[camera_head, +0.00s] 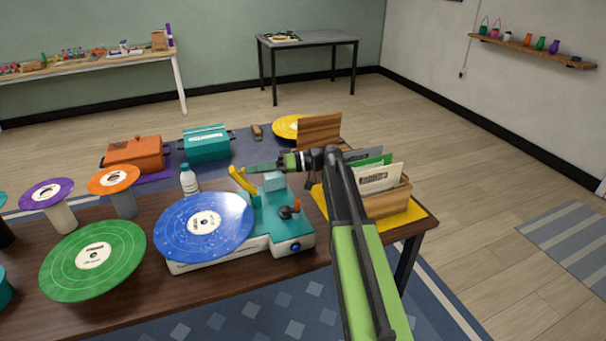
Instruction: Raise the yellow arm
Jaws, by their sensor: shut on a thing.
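The yellow arm (242,179) belongs to a teal and white record player (290,238) on the dark wooden table. It slants from upper left to lower right behind the blue record (205,226) on the player. My gripper (254,168) reaches in from the right, above the back of the player, with its fingertips at the yellow arm. It is shut on the yellow arm. The exact contact of the fingers is too small to see clearly. A black knob and an orange-tipped lever (290,210) are on the player's top.
A wooden holder with cards (385,200) stands on a yellow mat at the right. A white bottle (189,180) stands close behind the player. A green record (93,260) and stands with purple and orange discs are at the left. Orange (134,155) and teal (205,143) boxes are behind.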

